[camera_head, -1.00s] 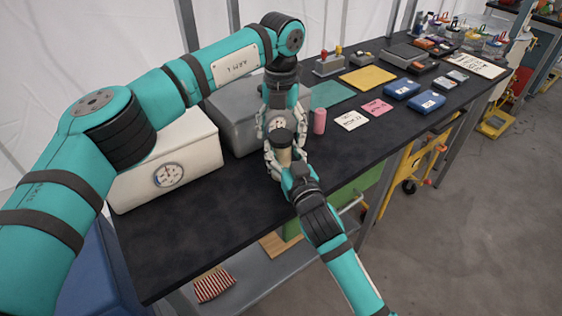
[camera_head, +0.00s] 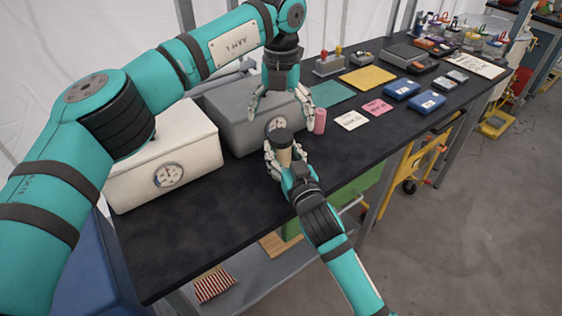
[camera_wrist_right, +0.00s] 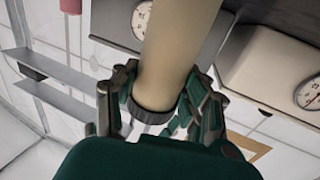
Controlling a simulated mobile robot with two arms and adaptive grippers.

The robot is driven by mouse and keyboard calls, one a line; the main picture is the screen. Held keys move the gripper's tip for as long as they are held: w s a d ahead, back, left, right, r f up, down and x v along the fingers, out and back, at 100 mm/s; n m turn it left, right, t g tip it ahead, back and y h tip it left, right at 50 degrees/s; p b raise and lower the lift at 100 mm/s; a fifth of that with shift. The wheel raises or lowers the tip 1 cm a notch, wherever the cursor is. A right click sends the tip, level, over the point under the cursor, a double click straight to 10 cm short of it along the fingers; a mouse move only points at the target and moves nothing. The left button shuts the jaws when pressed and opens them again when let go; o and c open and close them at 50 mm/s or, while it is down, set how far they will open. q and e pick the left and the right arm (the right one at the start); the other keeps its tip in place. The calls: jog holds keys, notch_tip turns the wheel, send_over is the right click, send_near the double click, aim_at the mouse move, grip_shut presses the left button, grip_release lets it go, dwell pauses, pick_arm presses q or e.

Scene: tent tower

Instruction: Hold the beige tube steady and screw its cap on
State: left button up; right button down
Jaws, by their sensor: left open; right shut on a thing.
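The beige tube (camera_head: 285,157) stands roughly upright in my right gripper (camera_head: 286,168), above the dark table. It fills the right wrist view (camera_wrist_right: 180,45), where the fingers close around it near a dark ribbed ring (camera_wrist_right: 155,92) at its lower end. A dark round cap (camera_head: 281,136) sits at the tube's top end; how tightly it sits I cannot tell. My left gripper (camera_head: 280,117) is open and empty above the cap, fingers spread and pointing down, apart from it. The tube's lower part is hidden by my right gripper in the head view.
A grey box (camera_head: 235,125) with a dial stands just behind, and a white box (camera_head: 135,185) with a dial to the left. A pink cylinder (camera_head: 320,121) stands close on the right. Cards and blue boxes (camera_head: 428,102) lie farther right. The table front left is clear.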

pick_arm(q)
notch_tip(320, 180, up, 12)
dwell(0.5)
pick_arm(e)
jog(key=c, duration=0.6)
grip_release()
jog(key=shift+s, duration=0.1)
jog(key=v, duration=1.2)
jog(key=shift+d, duration=0.1)
